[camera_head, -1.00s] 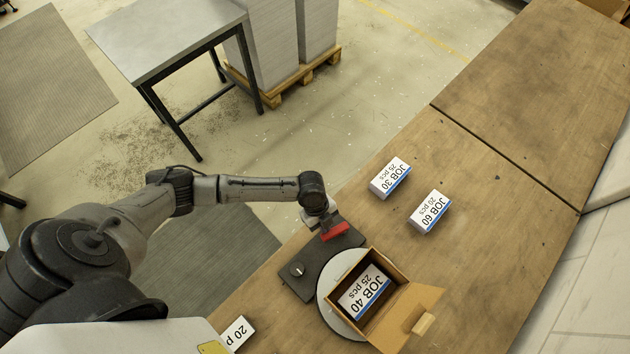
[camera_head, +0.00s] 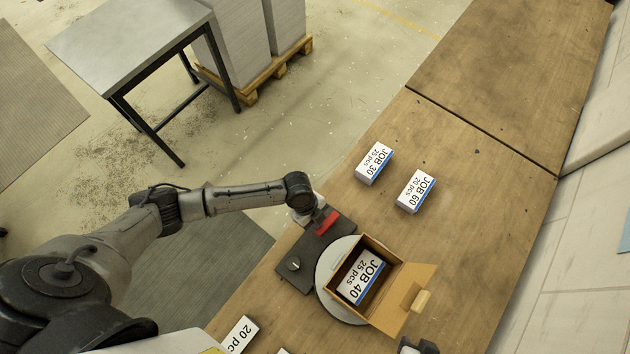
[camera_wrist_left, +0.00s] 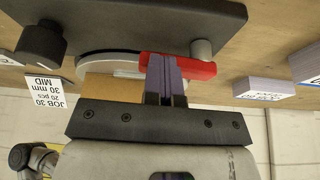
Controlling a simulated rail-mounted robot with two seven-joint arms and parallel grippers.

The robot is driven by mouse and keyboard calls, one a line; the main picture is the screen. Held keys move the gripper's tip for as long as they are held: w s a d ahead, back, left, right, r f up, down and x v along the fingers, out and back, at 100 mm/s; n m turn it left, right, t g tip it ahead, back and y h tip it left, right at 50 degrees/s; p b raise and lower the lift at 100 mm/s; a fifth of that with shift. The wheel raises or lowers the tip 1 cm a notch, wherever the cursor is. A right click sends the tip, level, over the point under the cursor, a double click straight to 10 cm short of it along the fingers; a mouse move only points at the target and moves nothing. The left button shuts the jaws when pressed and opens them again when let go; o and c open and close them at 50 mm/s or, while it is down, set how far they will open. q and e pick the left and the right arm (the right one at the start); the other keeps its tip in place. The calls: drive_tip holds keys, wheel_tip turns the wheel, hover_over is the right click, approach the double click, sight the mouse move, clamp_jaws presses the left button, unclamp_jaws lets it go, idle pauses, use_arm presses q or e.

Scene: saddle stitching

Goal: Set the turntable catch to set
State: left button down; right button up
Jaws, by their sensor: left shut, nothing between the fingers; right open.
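The red turntable catch (camera_head: 327,222) sits on the dark base plate (camera_head: 318,250) beside the round pale turntable (camera_head: 323,279). In the left wrist view the catch (camera_wrist_left: 182,68) is a red bar at a grey post (camera_wrist_left: 202,50). My left gripper (camera_wrist_left: 163,78) is shut and empty, its fingertips at the bar; I cannot tell whether they touch it. In the head view its fingers are mostly hidden beneath the wrist. My right gripper (camera_head: 418,347) is open, partly in view at the bottom edge.
An open carton (camera_head: 402,290) with a JOB 40 stack (camera_head: 360,277) stands on the turntable. A small knob (camera_head: 293,264) is on the plate. JOB 30 (camera_head: 374,163) and JOB 60 (camera_head: 416,191) stacks stand farther up the bench. The bench beyond them is clear.

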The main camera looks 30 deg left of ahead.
use_arm(q)
drive_tip(key=shift+s+a+f, duration=0.1)
drive_tip(key=shift+s+f, duration=0.05)
drive_tip(key=a, duration=0.3)
drive_tip(key=w+a, duration=0.1)
drive_tip(key=shift+a+r, duration=0.15)
drive_tip(key=shift+r, duration=0.2)
drive_tip(key=v, duration=0.9)
drive_tip(key=shift+r+b, duration=0.3)
drive_tip(key=shift+b, duration=0.15)
